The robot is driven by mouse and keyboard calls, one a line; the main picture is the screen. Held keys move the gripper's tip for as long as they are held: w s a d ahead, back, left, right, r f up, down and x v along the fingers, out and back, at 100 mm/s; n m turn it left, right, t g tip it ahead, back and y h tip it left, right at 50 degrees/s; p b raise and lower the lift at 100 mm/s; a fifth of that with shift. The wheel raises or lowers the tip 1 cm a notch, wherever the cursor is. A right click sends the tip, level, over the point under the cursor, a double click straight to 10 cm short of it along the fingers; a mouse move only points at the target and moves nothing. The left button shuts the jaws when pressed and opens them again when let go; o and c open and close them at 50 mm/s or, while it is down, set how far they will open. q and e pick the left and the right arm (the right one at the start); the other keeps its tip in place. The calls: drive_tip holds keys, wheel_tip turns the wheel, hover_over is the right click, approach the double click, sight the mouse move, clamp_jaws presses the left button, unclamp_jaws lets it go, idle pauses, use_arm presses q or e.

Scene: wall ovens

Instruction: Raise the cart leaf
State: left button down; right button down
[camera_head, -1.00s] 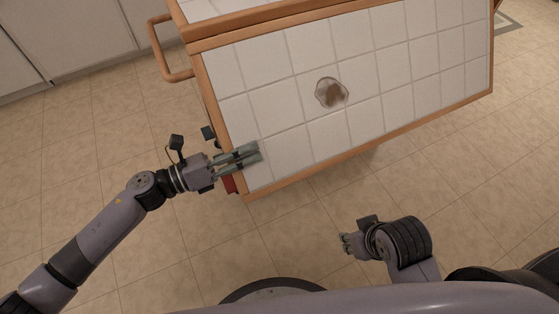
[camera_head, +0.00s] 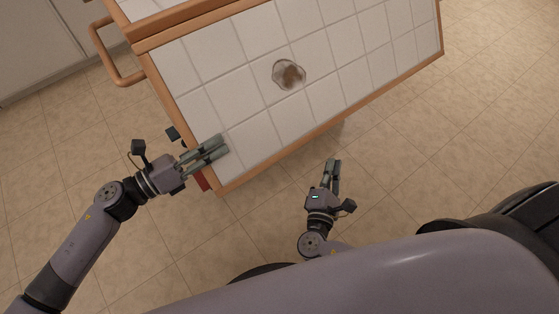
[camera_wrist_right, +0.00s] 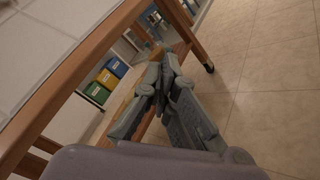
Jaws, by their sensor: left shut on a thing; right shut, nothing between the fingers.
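The cart leaf (camera_head: 240,102) is a white tiled panel with a wooden rim, hinged along the cart's wooden top edge in the head view. It slopes out from the cart toward me. My left gripper (camera_head: 218,148) is shut on the leaf at its near left corner, with fingers over the tiles. My right gripper (camera_head: 333,162) is shut and empty, below and apart from the leaf's near edge. In the right wrist view, its fingers (camera_wrist_right: 165,62) are together beneath the leaf's wooden rim (camera_wrist_right: 75,75).
A round stain or glassy item (camera_head: 288,74) is on the leaf's tiles. A wooden handle (camera_head: 108,58) sticks out at the cart's left. Colored boxes (camera_wrist_right: 107,79) and a wheeled leg (camera_wrist_right: 209,67) show under the cart. The tiled floor (camera_head: 430,130) to the right is clear.

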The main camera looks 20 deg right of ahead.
drive_tip(key=a+f+n+t+y, duration=0.25)
drive_tip(key=a+n+y, duration=0.45)
drive_tip(key=n, duration=0.4)
drive_tip(key=a+f+n+t+y, duration=0.1)
drive_tip(key=a+n+t+y, duration=0.25)
drive_tip(key=n+y, duration=0.6)
use_arm(q)
drive_tip(key=shift+r, duration=0.1)
use_arm(e)
drive_tip(key=w+a+r, duration=0.2)
drive_tip(key=w+r, duration=0.3)
drive_tip(key=shift+a, duration=0.2)
drive_tip(key=shift+r+n, duration=0.1)
drive_tip(key=shift+n, duration=0.15)
